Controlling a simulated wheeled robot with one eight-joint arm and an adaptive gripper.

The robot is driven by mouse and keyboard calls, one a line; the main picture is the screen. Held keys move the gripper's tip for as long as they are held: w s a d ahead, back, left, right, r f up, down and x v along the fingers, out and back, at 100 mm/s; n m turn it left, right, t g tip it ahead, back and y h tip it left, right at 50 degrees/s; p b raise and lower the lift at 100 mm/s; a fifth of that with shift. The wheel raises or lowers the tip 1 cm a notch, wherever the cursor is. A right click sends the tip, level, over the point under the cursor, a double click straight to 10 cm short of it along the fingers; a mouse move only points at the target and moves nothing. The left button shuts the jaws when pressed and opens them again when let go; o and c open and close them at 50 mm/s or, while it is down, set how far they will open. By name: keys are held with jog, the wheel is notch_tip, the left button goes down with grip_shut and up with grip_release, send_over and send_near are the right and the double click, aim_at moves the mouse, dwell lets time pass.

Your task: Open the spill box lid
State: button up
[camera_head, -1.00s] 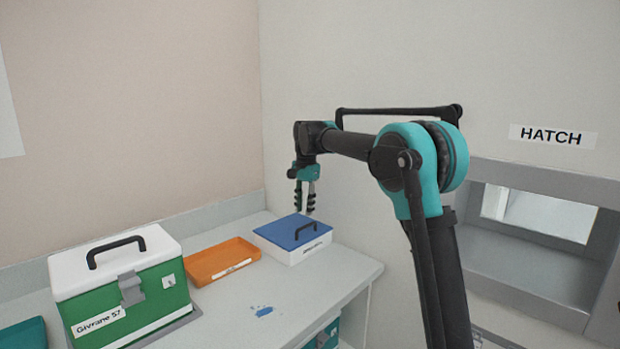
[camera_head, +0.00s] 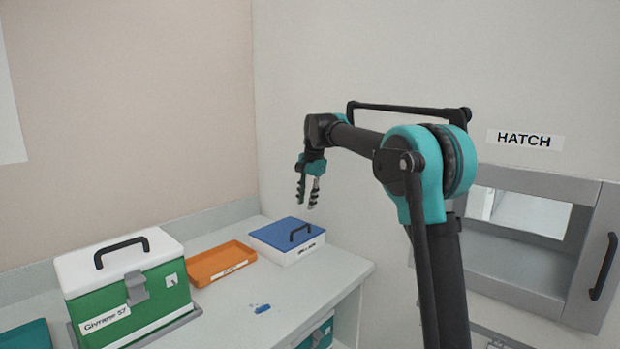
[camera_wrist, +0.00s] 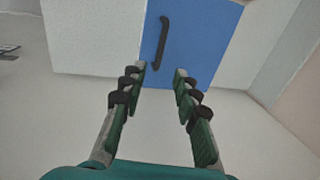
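The spill box (camera_head: 301,251) is white with a blue lid (camera_head: 277,234) that lies shut on it. A black bar handle (camera_head: 300,232) stands on the lid near its front side. My gripper (camera_head: 307,204) is above the box, over its right part, pointing down and apart from it. In the wrist view the lid (camera_wrist: 205,40) and its handle (camera_wrist: 162,43) show beyond the fingertips. My gripper (camera_wrist: 160,72) is open there with nothing between its fingers.
An orange tray (camera_head: 205,268) lies left of the box. A green case with a white lid (camera_head: 120,262) stands farther left. A small blue thing (camera_head: 262,309) lies on the bench (camera_head: 225,312). A hatch (camera_head: 530,240) is in the wall at right.

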notch_tip(320, 180, up, 8)
jog(key=d, duration=0.1)
jog(key=shift+s+d, duration=0.15)
jog(key=shift+s, duration=0.3)
